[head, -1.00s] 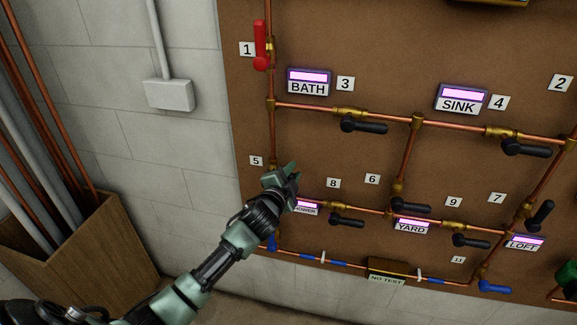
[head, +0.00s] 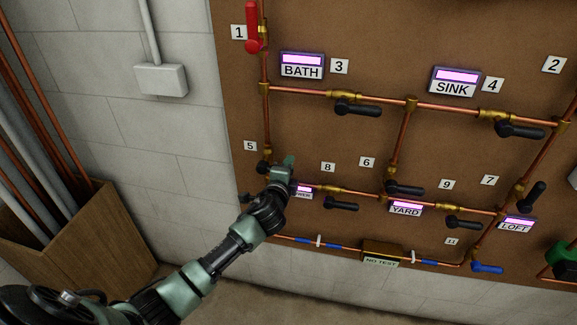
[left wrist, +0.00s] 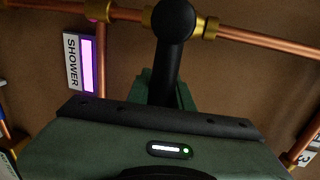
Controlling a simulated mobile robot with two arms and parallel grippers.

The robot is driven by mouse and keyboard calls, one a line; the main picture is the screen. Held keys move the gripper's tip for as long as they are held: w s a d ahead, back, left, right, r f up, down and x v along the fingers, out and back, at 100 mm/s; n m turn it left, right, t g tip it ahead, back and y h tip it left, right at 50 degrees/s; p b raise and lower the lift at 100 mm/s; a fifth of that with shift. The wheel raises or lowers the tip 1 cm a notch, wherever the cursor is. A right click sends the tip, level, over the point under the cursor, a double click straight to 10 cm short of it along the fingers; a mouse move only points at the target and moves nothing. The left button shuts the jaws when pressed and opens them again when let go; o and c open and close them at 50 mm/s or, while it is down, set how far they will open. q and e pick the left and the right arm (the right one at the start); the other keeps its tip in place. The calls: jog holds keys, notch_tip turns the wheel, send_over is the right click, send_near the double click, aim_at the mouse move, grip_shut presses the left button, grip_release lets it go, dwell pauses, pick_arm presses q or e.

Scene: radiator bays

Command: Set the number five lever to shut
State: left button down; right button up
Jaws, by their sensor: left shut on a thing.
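The number five lever (head: 263,168) is black and sits on the copper pipe at the board's left side, below the small "5" label (head: 250,146). In the left wrist view its round hub and handle (left wrist: 174,22) show large, and the handle runs across the pipe (left wrist: 265,40), about square to it. My left gripper (head: 281,170) is shut on this handle, to the right of the hub; its fingers hide the handle's end. My right gripper is not in view.
The SHOWER display (left wrist: 80,63) is close beside the gripper. Other black levers, such as number eight (head: 341,205), and the red number one lever (head: 252,28) are on the same board. A wooden bin of pipes (head: 85,240) stands at the left.

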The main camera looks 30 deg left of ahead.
pick_arm(q)
jog(key=shift+f, duration=0.15)
jog(key=c, duration=1.3)
grip_release()
jog(key=shift+o, duration=0.2)
jog(key=shift+s, duration=0.1)
jog(key=b+v, duration=0.1)
jog(key=v, duration=0.6)
jog(key=shift+s, duration=0.3)
jog(key=shift+d, duration=0.15)
